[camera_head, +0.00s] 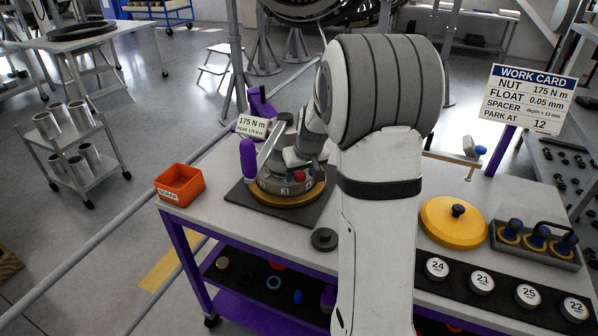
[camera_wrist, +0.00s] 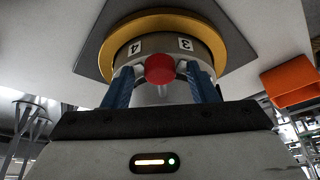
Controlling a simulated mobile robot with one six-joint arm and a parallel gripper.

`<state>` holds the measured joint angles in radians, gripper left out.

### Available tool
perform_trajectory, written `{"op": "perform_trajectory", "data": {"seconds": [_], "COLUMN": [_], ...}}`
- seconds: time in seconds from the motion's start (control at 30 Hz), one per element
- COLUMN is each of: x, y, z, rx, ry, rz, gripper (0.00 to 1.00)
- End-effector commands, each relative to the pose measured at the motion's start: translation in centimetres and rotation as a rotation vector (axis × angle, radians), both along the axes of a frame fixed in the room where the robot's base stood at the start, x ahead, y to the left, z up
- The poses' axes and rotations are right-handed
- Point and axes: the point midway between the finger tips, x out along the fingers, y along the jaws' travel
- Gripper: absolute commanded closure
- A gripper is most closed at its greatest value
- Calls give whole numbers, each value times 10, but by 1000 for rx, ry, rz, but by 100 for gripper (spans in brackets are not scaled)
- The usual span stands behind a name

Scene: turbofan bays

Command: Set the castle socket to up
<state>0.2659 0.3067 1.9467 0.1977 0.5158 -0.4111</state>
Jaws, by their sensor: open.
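My gripper (camera_wrist: 158,76) shows two blue fingers in the wrist view, open and apart. Between them appears a round red knob (camera_wrist: 159,68) in front of a grey metal body (camera_wrist: 185,45) with the numbers 4 and 3 on its side. I cannot tell whether the fingers touch anything. The body sits on a gold ring (camera_wrist: 150,22). In the head view my gripper (camera_head: 298,158) is over this numbered fixture (camera_head: 268,185), partly hidden by my arm; the red knob (camera_head: 299,175) shows below it. I cannot pick out the castle socket for certain.
A purple-handled tool with a 175 N m display (camera_head: 252,126) stands behind the fixture. An orange bin (camera_head: 180,185) is left. A black disc (camera_head: 324,239), a yellow lid (camera_head: 453,222), a rack (camera_head: 536,249) and numbered spacers (camera_head: 482,281) occupy the bench. A work card (camera_head: 529,98) stands at right.

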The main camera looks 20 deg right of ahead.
Motion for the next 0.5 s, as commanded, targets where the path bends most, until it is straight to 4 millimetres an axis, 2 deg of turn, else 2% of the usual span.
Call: {"op": "perform_trajectory", "data": {"seconds": [0.13, 0.5], "x": [0, 0], "y": [0, 1], "z": [0, 0], "rx": [0, 0], "ry": [0, 0], "rz": [0, 1], "gripper": [49, 80]}}
